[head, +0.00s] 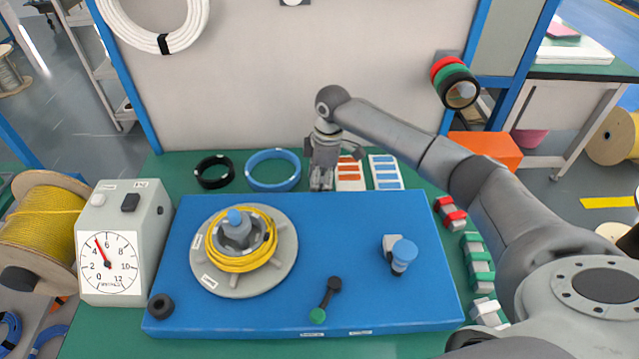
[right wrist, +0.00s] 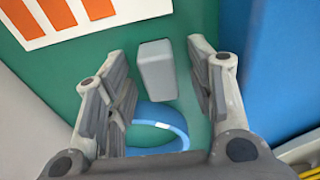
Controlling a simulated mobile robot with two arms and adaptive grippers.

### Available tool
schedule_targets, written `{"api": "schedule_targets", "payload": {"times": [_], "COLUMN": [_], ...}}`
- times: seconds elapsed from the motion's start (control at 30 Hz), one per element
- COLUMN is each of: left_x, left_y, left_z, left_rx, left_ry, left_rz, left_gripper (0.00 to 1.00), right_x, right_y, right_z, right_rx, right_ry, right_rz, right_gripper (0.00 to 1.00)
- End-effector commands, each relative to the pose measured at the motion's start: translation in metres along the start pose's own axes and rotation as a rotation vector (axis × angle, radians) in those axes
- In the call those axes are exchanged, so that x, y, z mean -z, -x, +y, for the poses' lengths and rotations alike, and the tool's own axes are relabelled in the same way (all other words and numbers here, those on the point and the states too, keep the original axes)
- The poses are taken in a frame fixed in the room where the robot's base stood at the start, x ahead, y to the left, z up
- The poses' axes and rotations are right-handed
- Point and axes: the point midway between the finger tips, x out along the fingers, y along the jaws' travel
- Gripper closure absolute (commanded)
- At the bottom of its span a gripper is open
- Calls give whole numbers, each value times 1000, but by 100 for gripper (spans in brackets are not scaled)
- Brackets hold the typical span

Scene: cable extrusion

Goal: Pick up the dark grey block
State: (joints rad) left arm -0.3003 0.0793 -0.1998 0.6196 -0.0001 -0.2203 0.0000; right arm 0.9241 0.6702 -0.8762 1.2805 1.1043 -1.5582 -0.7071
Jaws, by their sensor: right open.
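The grey block (right wrist: 156,70) stands on the green table in the right wrist view, between the two open fingers of my right gripper (right wrist: 158,80) and a little beyond them. Gaps show on both sides of the block, so the fingers are apart from it. In the head view my right gripper (head: 322,180) points down at the back of the table, between the blue cable ring (head: 273,170) and the card with orange strips (head: 350,173). There the gripper hides the block, or I cannot tell it apart. My left gripper is not in view.
The blue platform (head: 400,309) lies just in front of the gripper, bearing a spool of yellow cable (head: 240,255), a blue-capped knob (head: 403,256) and a lever (head: 325,300). A black ring (head: 214,160) lies further left. A gauge box (head: 151,205) stands at left. A white panel (head: 250,80) rises behind.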

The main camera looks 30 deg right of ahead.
Motion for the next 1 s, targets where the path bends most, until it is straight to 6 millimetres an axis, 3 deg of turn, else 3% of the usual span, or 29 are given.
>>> {"api": "schedule_targets", "payload": {"times": [0.23,0.6,1.0], "left_x": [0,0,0], "left_y": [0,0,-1], "left_z": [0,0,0], "left_rx": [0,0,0], "left_ry": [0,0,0], "left_rz": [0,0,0], "left_gripper": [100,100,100], "right_x": [0,0,1], "right_y": [-2,-2,6], "right_z": [0,0,1], "right_rx": [-1,0,-1], "right_ry": [0,0,0], "right_rz": [0,0,1], "right_gripper": [50,98,99]}}
